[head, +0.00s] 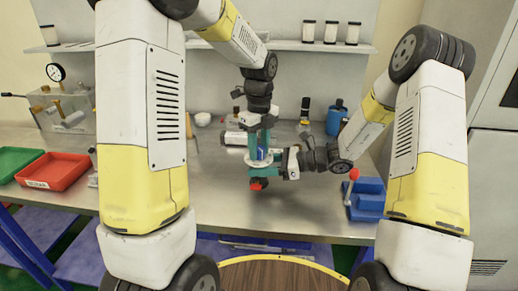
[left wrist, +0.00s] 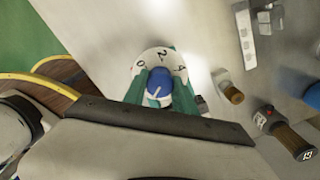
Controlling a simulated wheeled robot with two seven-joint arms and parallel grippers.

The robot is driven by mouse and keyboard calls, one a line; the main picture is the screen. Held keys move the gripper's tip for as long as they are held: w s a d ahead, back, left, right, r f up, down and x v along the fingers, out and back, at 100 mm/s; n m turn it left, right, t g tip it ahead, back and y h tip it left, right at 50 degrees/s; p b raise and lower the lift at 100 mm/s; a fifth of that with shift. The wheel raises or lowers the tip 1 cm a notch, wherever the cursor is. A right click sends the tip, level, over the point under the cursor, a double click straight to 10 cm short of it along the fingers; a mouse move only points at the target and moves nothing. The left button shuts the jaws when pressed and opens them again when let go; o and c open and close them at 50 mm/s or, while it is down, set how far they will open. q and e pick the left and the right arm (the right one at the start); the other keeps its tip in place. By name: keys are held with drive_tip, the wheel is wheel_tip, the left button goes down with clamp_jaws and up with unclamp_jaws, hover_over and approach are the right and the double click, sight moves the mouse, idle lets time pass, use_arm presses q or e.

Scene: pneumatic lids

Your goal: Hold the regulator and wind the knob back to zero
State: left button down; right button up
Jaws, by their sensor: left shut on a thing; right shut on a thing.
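The regulator shows in the middle of the head view, held upright above the bench. It has a white numbered dial (head: 262,162), a blue knob (head: 262,154) above it and a red part (head: 258,184) at its lower end. My left gripper (head: 262,146) comes down from above, its teal fingers shut on the knob. My right gripper (head: 262,171) reaches in from the right and is shut on the regulator body, largely hidden. In the left wrist view the blue knob (left wrist: 160,84) sits between the teal fingers, with a white line on its face. The dial (left wrist: 163,57) shows 0, 2 and 4.
A red tray (head: 52,172) and a green tray (head: 16,162) lie at the left. A blue block with a red-knobbed lever (head: 368,200) stands at the right. A blue bottle (head: 337,118) and a gauge assembly (head: 62,105) stand farther back. The bench front is mostly clear.

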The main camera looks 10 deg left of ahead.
use_arm(q)
drive_tip(key=n, duration=0.4)
use_arm(e)
drive_tip(key=shift+f, duration=0.2)
use_arm(q)
drive_tip(key=n, duration=0.8)
drive_tip(key=shift+n, duration=2.1)
drive_tip(key=c, duration=1)
unclamp_jaws()
